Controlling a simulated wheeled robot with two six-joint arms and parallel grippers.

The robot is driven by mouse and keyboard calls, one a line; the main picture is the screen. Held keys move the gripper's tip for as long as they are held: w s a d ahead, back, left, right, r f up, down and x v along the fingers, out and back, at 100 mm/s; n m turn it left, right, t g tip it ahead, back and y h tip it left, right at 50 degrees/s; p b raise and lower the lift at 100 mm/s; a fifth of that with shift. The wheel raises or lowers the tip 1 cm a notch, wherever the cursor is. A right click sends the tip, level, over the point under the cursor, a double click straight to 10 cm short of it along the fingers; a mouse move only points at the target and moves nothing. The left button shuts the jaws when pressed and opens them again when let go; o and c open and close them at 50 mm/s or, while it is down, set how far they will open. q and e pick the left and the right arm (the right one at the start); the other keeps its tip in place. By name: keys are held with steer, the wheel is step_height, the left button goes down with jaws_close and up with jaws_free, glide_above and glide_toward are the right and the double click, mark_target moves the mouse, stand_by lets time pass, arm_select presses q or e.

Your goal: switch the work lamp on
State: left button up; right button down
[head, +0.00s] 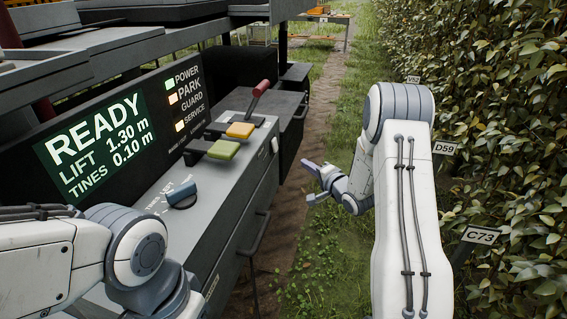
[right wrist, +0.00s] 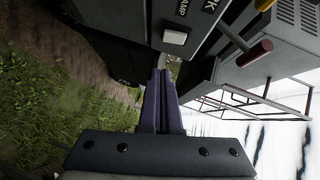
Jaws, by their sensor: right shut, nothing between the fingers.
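A small white switch (head: 274,145) sits on the right side of the grey control console (head: 225,180) in the head view. In the right wrist view a pale square switch (right wrist: 175,37) shows beside a partly cut lettering ending in "AMP". My right gripper (head: 310,166) is to the right of the console, apart from it, with its fingers pointing toward it. In the right wrist view its purple fingers (right wrist: 161,72) are together and empty, tips just below the switch in the picture. My left arm is at the lower left; its gripper is out of view. The lamp itself cannot be made out.
A display (head: 95,145) reads READY. A leafy hedge (head: 510,130) stands close on the right. A grassy path (head: 320,130) lies between.

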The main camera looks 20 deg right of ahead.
steer(key=shift+s+d+f+m, duration=0.15)
steer(key=shift+d+m, duration=0.25)
steer(key=shift+d, duration=0.2)
steer(key=p, duration=0.2)
glide_toward(275, 145)
steer(key=w+d+f, duration=0.3)
steer(key=w, duration=0.2)
steer(key=a, duration=0.1)
steer(key=w+a+f, duration=0.1)
steer(key=shift+w+a, duration=0.3)
steer(key=shift+w, duration=0.05)
